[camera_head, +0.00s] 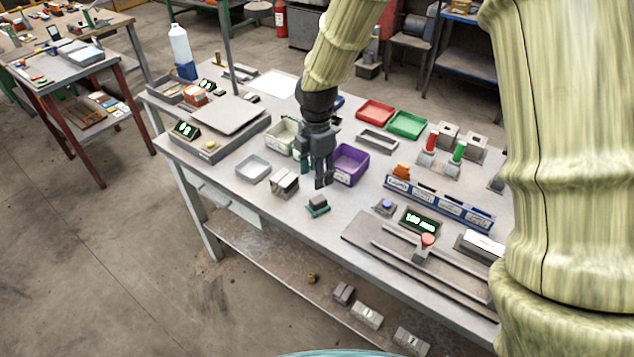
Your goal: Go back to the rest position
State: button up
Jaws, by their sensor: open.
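My gripper (322,178) hangs pointing down above the middle of the workbench (225,195). Its dark fingers are open and nothing shows between them. A grey block on a green base (318,206) sits on the bench just below and in front of the fingers, apart from them as far as I can tell. A grey hollow brick (285,182) lies to the left of the fingers. A purple bin (351,163) stands close on the right, partly behind the gripper. My arm comes down from the top and covers part of the bench's back.
A cream bin (284,136) stands left of my gripper and a grey tray (253,168) further left. Red (375,112) and green trays (408,124) lie behind. A rail fixture (420,262) and a labelled rack (438,204) fill the right. A scale (215,133) stands left.

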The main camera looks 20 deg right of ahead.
jog(key=shift+r, duration=0.6)
